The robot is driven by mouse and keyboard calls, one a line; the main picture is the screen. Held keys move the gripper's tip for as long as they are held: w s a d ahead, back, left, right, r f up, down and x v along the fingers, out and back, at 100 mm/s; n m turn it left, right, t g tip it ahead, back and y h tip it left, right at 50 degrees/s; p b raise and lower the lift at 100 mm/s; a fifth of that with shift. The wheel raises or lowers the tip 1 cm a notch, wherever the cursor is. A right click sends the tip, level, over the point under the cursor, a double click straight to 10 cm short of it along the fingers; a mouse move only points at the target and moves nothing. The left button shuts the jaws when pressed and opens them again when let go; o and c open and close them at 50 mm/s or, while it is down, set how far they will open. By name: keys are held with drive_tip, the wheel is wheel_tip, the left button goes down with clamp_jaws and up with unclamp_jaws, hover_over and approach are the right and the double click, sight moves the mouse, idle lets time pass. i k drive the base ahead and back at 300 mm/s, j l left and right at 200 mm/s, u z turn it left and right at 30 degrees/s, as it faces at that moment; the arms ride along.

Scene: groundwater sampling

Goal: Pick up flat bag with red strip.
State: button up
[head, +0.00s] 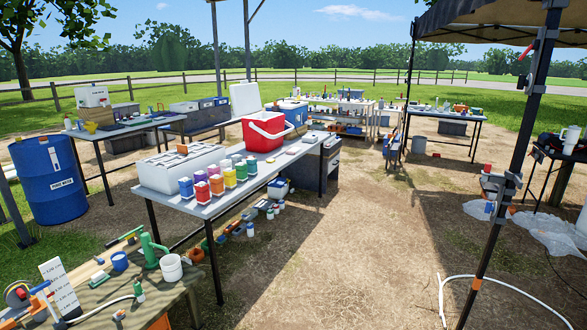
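I cannot make out a flat bag with a red strip anywhere in the head view; at this distance the small items on the tables are too small to tell apart. Clear, crumpled plastic sheets or bags (552,235) lie on the ground at the right, with no red strip that I can see. My gripper is not in view.
A long grey table (205,209) holds a red cooler (264,133), a white box (180,168) and several colored bottles. A blue drum (48,180) stands left. A dark canopy post (510,150) and a white hose (500,282) are right. The dirt between is clear.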

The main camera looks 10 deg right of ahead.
sight(292, 152)
drive_tip(key=i+j, duration=0.1)
drive_tip(key=i, duration=3.95)
drive_tip(key=i+l+z, duration=0.2)
drive_tip(key=i, duration=0.4)
drive_tip(key=j, duration=0.1)
